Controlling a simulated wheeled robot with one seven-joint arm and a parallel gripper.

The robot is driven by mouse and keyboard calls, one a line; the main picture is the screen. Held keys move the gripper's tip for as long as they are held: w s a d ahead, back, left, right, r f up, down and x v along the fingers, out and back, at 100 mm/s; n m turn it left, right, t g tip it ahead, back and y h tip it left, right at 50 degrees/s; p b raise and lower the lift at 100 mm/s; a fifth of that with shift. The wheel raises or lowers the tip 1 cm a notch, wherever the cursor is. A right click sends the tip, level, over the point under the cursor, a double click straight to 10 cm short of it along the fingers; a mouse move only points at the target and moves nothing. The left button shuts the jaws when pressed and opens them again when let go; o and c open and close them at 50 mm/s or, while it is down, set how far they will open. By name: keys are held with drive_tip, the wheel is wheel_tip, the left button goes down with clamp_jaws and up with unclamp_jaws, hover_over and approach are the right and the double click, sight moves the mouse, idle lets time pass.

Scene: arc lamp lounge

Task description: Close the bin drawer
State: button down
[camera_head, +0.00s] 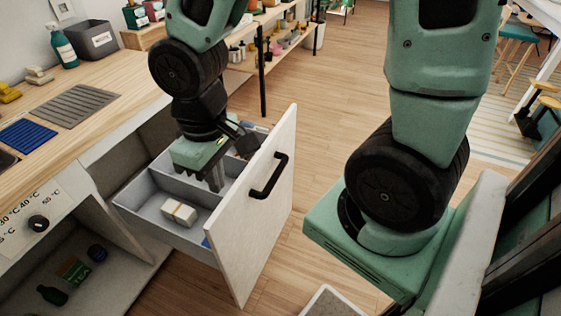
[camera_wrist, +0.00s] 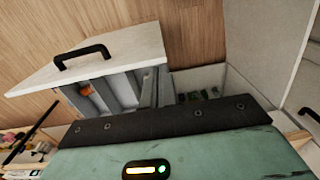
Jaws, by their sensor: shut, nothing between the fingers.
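The bin drawer (camera_head: 228,250) is pulled out from the counter in the head view, its white front panel standing off the cabinet. A black bar handle (camera_head: 268,177) is on the panel's outer face. The grey inside of the drawer is split into compartments. My gripper (camera_head: 214,183) points down over the drawer, behind the front panel, with its fingers shut and empty. I cannot tell whether the fingers touch the drawer. The wrist view shows the drawer's front panel (camera_wrist: 110,58) and handle (camera_wrist: 82,56); the fingers do not show there.
A pale block (camera_head: 179,214) lies in the drawer. The wooden counter (camera_head: 95,125) at left holds a grey ribbed mat (camera_head: 72,105) and a blue mat (camera_head: 28,137). Wooden floor (camera_head: 325,130) beyond the panel is clear.

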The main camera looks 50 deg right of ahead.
drive_tip(key=w+d+f+m+y, duration=0.1)
drive_tip(key=w+d+f+m, duration=0.4)
drive_tip(key=d, duration=0.3)
drive_tip(key=m+t+y+b, duration=0.2)
drive_tip(key=m+t+b, duration=0.2)
drive_tip(key=m+t, duration=0.7)
approach(274, 156)
drive_tip(key=w+f, duration=0.1)
drive_tip(key=w+a+f+m+g, duration=0.1)
drive_tip(key=w, duration=0.1)
drive_tip(key=w+f+m+g+b, duration=0.1)
drive_tip(key=w, duration=0.1)
drive_tip(key=shift+w+a, duration=0.15)
